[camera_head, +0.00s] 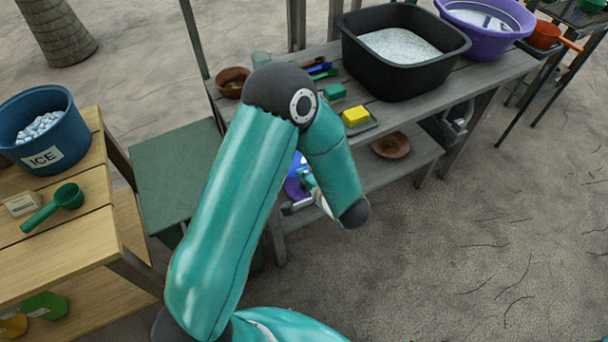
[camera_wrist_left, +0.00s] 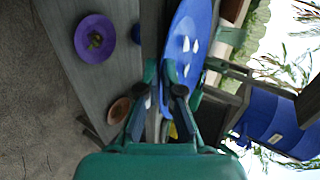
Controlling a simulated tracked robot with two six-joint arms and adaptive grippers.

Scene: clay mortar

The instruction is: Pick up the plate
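A blue plate (camera_wrist_left: 187,42) with white marks or pieces on it stands out past my left gripper in the left wrist view, seen at a steep slant. My left gripper (camera_wrist_left: 161,78) has its two dark fingers apart, with the plate's near edge at the fingertips. Whether they press on the rim is not clear. In the head view my left gripper (camera_head: 303,200) is by the lower shelf, mostly hidden behind my left arm. A purple plate (camera_wrist_left: 80,45) with a small brown item lies to the left in the wrist view. My right gripper is out of view.
A brown dish (camera_head: 391,145) is on the lower shelf. An ice bucket (camera_head: 40,130) is on the left table.

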